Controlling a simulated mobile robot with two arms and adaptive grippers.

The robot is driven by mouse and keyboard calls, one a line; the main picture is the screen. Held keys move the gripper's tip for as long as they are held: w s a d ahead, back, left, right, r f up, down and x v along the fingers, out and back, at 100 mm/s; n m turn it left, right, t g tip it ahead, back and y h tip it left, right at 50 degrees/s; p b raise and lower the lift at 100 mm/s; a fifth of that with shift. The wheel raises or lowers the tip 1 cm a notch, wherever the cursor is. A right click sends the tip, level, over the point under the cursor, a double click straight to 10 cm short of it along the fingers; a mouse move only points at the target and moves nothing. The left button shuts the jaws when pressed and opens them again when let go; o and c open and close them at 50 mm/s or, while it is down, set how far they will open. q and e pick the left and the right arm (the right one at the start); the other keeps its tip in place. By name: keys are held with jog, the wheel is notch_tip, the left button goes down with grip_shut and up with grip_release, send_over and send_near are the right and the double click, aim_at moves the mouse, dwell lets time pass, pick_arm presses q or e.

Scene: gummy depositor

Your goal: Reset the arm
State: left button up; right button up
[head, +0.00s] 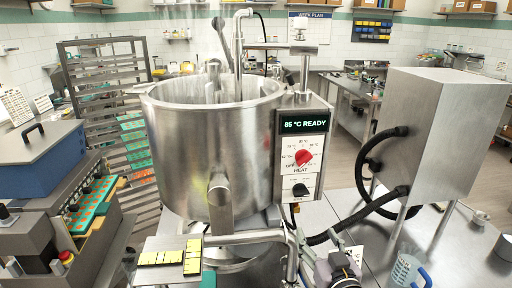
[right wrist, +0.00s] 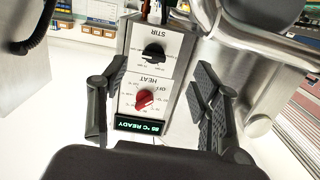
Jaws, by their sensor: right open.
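My right arm and its gripper (head: 338,268) are low at the bottom right of the head view, below the control panel. In the right wrist view the black fingers of that gripper (right wrist: 160,82) are spread wide with nothing between them. The control panel (head: 303,163) shows beyond the fingers, upside down, with the red heat knob (right wrist: 146,99) and the black stir knob (right wrist: 154,52). Its display (head: 305,124) reads "85 °C READY". My left gripper is in neither view.
A large steel kettle (head: 205,150) fills the middle. A steel box (head: 430,125) with black hoses (head: 375,205) stands at right. A measuring jug (head: 405,269) is near the bottom right. A depositor with an orange-and-green tray (head: 90,205) and a wire rack (head: 105,80) are at left.

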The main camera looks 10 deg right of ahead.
jog(key=s+f+n+g, duration=0.1)
jog(key=s+f+g, duration=0.6)
jog(key=s+f, duration=0.55)
jog(key=s+f+n+g, duration=0.1)
jog(key=s+f+g, duration=0.7)
jog(key=s, duration=0.8)
notch_tip(320, 180, down, 31)
jog(key=s+b, duration=0.1)
jog(key=b, duration=0.5)
jog(key=s+d+f+b, duration=0.1)
jog(key=s+f+b, duration=0.2)
jog(key=s+f, duration=0.5)
jog(key=s+d+f+g+b, duration=0.1)
jog(key=s+d+f+b, duration=0.1)
jog(key=s+f, duration=0.7)
notch_tip(320, 180, down, 6)
jog(key=shift+s+d+r+h+b, duration=0.1)
jog(key=shift+s+d+h+b, duration=0.15)
jog(key=shift+b, duration=0.3)
